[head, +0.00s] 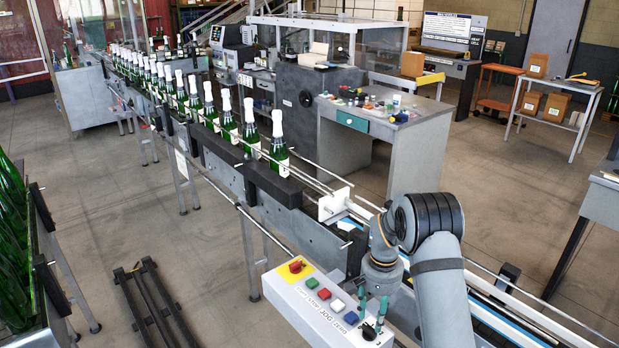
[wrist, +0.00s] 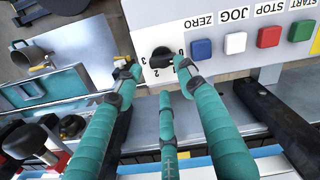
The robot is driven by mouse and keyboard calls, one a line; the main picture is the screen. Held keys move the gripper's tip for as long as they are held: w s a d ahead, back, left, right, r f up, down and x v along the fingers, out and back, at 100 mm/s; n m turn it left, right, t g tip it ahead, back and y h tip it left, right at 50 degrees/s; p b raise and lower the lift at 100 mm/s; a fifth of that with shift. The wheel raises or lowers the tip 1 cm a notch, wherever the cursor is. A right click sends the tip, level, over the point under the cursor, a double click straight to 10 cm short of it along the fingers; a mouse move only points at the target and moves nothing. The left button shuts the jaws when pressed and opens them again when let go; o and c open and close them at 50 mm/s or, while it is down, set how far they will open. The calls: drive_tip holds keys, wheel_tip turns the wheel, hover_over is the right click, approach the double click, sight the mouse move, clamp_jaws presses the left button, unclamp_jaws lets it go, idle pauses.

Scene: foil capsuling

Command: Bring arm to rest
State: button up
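My gripper (head: 372,310) hangs over the near end of the control panel (head: 330,308), its teal fingers pointing down. In the wrist view my gripper (wrist: 157,80) has its fingers spread apart with nothing between them. The panel's black rotary knob (wrist: 161,57) lies just beyond the fingertips; the knob also shows in the head view (head: 369,332). Whether a finger touches it I cannot tell. Beside it are a blue button (wrist: 201,49), a white button (wrist: 235,43), a red button (wrist: 269,37) and a green button (wrist: 299,30).
A conveyor (head: 232,178) carries a row of green bottles with white tops (head: 249,128). A red emergency stop (head: 297,265) sits at the panel's far end. A crate of green bottles (head: 42,240) stands at left. A grey workbench (head: 420,140) stands behind the conveyor, with open floor around.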

drive_tip(key=shift+r+b, duration=0.3)
drive_tip(key=shift+r, duration=2.2)
